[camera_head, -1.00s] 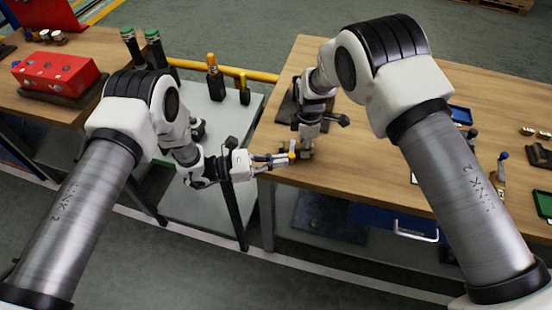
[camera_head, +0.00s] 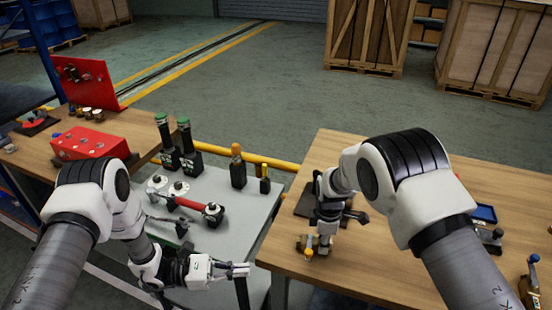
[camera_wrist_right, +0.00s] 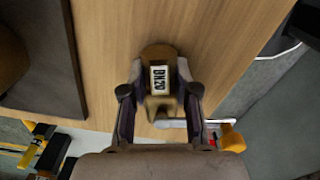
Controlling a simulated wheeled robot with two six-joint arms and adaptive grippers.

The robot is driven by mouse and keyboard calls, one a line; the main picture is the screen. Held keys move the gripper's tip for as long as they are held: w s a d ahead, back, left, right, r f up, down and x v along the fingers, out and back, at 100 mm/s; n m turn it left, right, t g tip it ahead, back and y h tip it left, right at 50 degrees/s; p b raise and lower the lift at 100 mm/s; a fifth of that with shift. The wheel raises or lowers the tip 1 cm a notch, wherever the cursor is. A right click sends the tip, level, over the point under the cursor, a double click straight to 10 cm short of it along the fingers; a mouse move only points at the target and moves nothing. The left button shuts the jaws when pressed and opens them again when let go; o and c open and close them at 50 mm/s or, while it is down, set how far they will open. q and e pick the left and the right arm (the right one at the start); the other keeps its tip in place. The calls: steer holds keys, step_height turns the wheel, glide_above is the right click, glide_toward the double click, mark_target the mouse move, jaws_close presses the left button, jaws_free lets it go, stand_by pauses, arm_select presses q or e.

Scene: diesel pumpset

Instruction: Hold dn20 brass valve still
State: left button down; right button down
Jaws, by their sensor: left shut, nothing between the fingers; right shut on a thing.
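The brass valve (camera_wrist_right: 158,56) shows from above in the right wrist view, with a white DN20 label on top and a light lever with a yellow end beside it. My right gripper (camera_wrist_right: 160,95) is shut on it, one finger on each side. In the head view the brass valve (camera_head: 305,245) is at the near left corner of the wooden bench, under my right gripper (camera_head: 322,242). My left gripper (camera_head: 240,270) is shut and empty, left of the bench and apart from the valve. The valve's lower part is hidden by the gripper.
A grey table (camera_head: 235,226) on the left holds a red-handled tool (camera_head: 188,203) and dark green-topped posts. A red block (camera_head: 88,143) sits on the far left bench. A yellow rail (camera_head: 225,149) runs behind.

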steer(key=c, duration=0.8)
jaws_free()
